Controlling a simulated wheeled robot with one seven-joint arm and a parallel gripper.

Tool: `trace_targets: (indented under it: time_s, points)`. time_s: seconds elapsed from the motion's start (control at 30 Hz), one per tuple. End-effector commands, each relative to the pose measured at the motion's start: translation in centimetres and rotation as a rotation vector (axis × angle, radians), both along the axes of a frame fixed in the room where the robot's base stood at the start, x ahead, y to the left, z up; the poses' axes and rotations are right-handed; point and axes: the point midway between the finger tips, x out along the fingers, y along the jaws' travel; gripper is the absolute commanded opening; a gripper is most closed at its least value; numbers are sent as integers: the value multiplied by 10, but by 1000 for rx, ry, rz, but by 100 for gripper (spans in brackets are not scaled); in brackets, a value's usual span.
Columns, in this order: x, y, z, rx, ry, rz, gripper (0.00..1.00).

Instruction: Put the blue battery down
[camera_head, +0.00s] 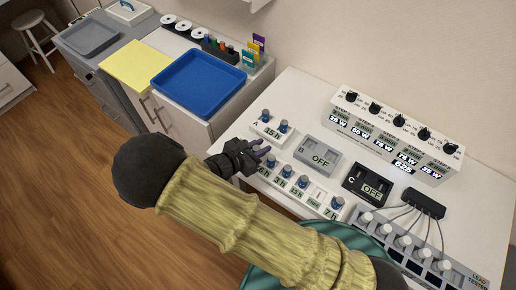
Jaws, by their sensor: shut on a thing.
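My gripper (259,151) is dark and is shut on a small bluish thing, the blue battery (265,151), mostly hidden by the fingers. It is over the left front part of the white table, between the white box marked A (270,131) and the battery row. The white row holder (262,178) bears several more upright blue-topped batteries (303,181) above hour labels. One place in the row, left of the "7 h" one, looks empty (319,194). Whether the held battery touches anything, I cannot tell.
Grey box B (318,155) and black box C (368,185), both showing OFF, stand right of box A. A white unit with black knobs (392,136) is behind. A lead tester (425,257) with cables is at right. A blue tray (198,83) lies on the left cabinet.

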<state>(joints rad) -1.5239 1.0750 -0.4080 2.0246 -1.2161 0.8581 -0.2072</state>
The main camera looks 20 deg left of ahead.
Motion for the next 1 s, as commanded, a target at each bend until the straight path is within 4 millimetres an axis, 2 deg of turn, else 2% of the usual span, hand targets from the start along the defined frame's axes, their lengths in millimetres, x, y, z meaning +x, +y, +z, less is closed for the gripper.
trace_targets:
  time_s: [0.27, 0.6, 0.7, 1.0]
  points:
    - [0, 1, 22, 5, 0, -1, 0]
    - [0, 0, 81, 5, 0, -1, 0]
    - [0, 0, 92, 3, -1, 0, 0]
    - [0, 0, 100, 0, 0, -1, 0]
